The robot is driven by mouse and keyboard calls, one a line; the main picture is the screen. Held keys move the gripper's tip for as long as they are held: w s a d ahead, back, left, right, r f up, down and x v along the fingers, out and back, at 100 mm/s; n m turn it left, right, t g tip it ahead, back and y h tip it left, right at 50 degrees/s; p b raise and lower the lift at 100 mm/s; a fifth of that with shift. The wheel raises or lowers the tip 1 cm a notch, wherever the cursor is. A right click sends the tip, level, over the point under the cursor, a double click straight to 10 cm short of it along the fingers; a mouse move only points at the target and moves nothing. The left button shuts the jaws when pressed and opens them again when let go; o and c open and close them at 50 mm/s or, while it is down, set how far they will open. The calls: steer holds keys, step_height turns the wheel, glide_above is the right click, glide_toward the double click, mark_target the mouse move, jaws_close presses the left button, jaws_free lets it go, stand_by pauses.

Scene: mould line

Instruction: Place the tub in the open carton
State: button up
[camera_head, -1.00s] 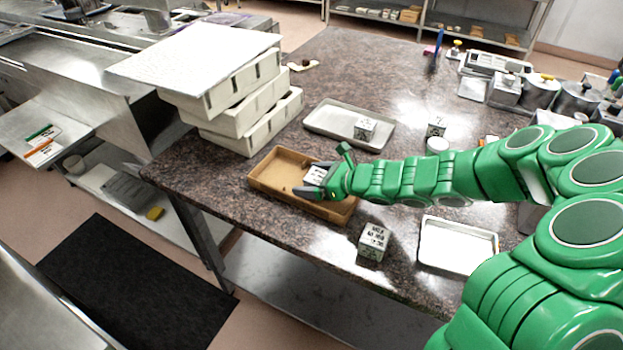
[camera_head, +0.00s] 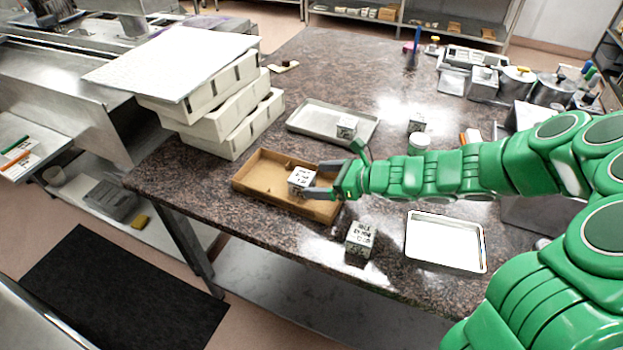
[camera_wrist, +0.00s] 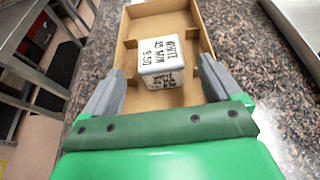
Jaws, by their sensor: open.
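The open carton (camera_head: 262,176) is a shallow brown cardboard tray on the speckled counter, near its front edge. A white square tub (camera_head: 301,178) with black lettering stands in the carton, toward its right part. In the wrist view the tub (camera_wrist: 161,62) sits upright between cardboard notches, its label reading roughly "WHITE 65 M/M". My gripper (camera_head: 324,179) is over the right end of the carton. In the wrist view my gripper (camera_wrist: 158,82) has its grey fingers spread, with gaps on both sides of the tub.
An empty white tray (camera_head: 445,243) lies at the right. Stacked white moulds (camera_head: 222,125) stand left behind the carton.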

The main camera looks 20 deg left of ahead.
steer(key=shift+v, duration=2.1)
